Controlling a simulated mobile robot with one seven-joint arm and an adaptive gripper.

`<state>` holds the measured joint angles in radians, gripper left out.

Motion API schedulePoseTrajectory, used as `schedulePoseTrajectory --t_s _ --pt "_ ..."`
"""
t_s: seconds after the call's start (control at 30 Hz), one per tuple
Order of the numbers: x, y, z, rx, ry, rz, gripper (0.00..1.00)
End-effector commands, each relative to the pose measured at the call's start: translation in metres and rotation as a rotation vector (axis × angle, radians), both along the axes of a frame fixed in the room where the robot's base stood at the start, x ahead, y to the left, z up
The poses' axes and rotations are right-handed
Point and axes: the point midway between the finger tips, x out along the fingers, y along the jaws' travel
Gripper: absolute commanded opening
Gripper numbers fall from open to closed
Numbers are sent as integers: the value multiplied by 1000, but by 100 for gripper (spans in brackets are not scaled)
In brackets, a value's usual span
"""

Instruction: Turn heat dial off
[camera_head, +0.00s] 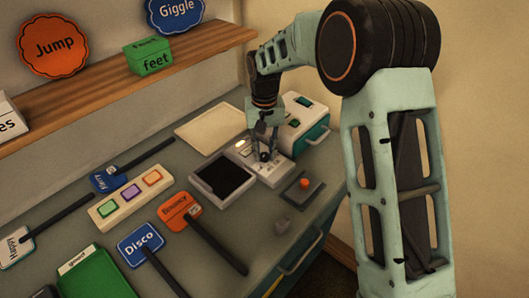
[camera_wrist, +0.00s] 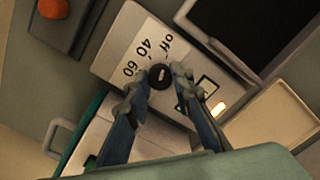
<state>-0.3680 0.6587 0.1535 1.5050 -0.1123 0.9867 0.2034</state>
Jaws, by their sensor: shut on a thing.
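The heat dial (camera_wrist: 161,76) is a small black round knob with a light pointer mark. It sits on a white panel (camera_wrist: 118,44) printed with "off", "40" and "60" beside it. My gripper (camera_wrist: 159,80) is shut on the dial, one finger on each side. In the head view my gripper (camera_head: 265,148) reaches down onto the white panel (camera_head: 274,175), and the dial is mostly hidden there. I cannot tell exactly which label the pointer lines up with.
A black-screened tray (camera_head: 223,178) lies left of the panel. A teal and white box (camera_head: 303,128) stands behind it at the right. A grey base with an orange knob (camera_head: 304,183) is in front.

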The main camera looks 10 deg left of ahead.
Motion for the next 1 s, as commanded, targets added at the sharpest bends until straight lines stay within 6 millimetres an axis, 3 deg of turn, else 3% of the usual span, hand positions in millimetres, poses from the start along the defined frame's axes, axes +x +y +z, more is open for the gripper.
schedulePoseTrajectory --t_s 0.3,0.77,0.8,0.93,1.0 --pt "0 0 0 1 -2 -97 0" --pt "0 0 1 1 -1 -111 0" --pt "0 0 1 1 -1 -111 22" --pt "0 0 0 1 -1 -111 36" --pt "0 0 0 0 -1 -111 39"
